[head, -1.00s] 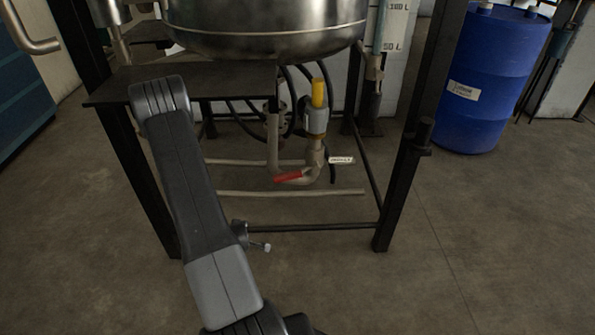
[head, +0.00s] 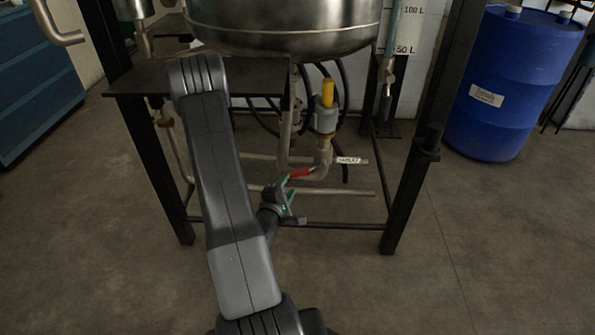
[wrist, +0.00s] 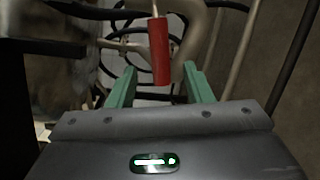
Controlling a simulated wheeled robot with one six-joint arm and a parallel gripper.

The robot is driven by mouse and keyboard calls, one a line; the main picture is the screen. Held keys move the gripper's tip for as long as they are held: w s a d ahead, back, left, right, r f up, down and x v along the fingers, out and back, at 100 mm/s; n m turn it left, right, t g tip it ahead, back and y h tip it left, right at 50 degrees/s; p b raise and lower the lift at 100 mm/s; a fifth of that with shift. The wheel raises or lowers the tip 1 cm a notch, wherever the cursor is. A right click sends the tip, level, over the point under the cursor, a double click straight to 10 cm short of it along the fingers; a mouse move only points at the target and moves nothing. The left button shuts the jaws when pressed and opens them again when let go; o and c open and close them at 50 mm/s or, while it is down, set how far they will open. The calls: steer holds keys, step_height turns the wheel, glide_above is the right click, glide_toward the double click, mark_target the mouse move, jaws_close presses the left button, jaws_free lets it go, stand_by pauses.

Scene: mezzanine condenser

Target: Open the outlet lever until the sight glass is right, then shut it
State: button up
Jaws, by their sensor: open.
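The red lever (head: 300,173) sits on the low pipework under the steel vessel, beside a small white tag (head: 348,160). In the wrist view the red lever (wrist: 160,50) hangs between the two green fingers, close to their tips, with gaps on both sides. My gripper (head: 287,187) is open and just to the left of and below the lever. It also shows in the wrist view (wrist: 160,80). An upright tube (head: 393,35), which may be the sight glass, stands before a white scale marked 100 L and 50 L. Its liquid level is too small to read.
The steel vessel (head: 285,30) hangs above, within a dark frame with a right leg (head: 405,190). A dark shelf (head: 140,80) is at left. A yellow-topped grey fitting (head: 326,115) rises above the lever. A blue drum (head: 510,80) stands right. The front floor is clear.

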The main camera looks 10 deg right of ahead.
mark_target(297, 170)
steer(key=b+x, duration=0.1)
steer(key=x, duration=0.8)
steer(key=shift+w+d, duration=0.1)
steer(key=shift+w, duration=0.1)
steer(key=shift+f, duration=0.1)
jaws_close()
